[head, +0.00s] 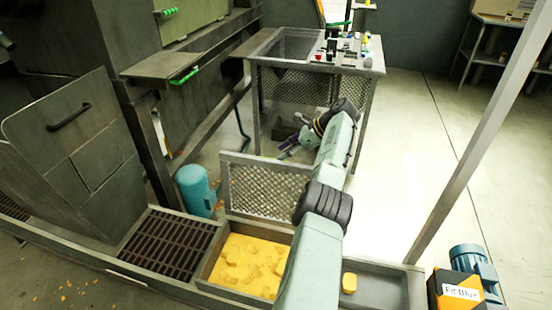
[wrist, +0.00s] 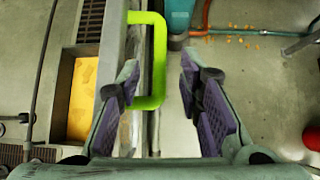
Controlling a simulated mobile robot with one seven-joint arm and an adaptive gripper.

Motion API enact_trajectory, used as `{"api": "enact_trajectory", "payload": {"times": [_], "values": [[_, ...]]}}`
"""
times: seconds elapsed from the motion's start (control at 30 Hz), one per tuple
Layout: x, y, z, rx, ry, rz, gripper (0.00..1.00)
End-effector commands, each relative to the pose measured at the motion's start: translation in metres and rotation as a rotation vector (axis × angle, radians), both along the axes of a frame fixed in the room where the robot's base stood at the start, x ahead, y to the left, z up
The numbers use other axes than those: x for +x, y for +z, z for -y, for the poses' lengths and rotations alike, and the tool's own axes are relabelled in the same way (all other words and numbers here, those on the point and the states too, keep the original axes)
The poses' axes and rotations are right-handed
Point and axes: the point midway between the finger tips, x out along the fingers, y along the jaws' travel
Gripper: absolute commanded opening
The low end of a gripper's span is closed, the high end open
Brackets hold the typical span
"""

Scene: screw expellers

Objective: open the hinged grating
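The hinged grating (head: 265,188) is a framed mesh panel. It stands upright along the far edge of a bin of yellow material in the head view. In the wrist view its edge (wrist: 118,30) shows as a grey bar, with a bright green U-shaped handle (wrist: 160,55) on its far side. My gripper (head: 287,150) is beyond the panel in the head view. In the wrist view my gripper (wrist: 160,80) is open, its purple pads spread wide. The left finger overlaps the handle; the right finger is clear of it. I cannot tell whether they touch.
The yellow-filled bin (head: 213,262) and a slatted floor grate (head: 168,243) lie in front. A blue cylinder (head: 196,190) stands left of the panel. A mesh-sided table (head: 372,72) with tools stands behind. Open floor (head: 400,150) lies to the right.

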Motion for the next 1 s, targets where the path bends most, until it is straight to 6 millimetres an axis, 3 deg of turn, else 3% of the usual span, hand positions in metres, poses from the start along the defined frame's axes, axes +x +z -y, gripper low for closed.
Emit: {"api": "enact_trajectory", "payload": {"times": [0.1, 0.3, 0.77, 0.87, 1.0], "values": [[-0.004, 0.019, 0.018, 0.000, -0.002, 0.002, 0.33], [-0.009, 0.036, 0.035, 0.000, -0.001, 0.001, 0.33], [-0.008, 0.041, 0.037, -0.007, 0.002, 0.010, 0.33], [0.008, 0.042, 0.027, -0.064, 0.021, 0.093, 0.33], [0.056, 0.060, -0.013, -0.259, 0.098, 0.392, 0.33]]}}
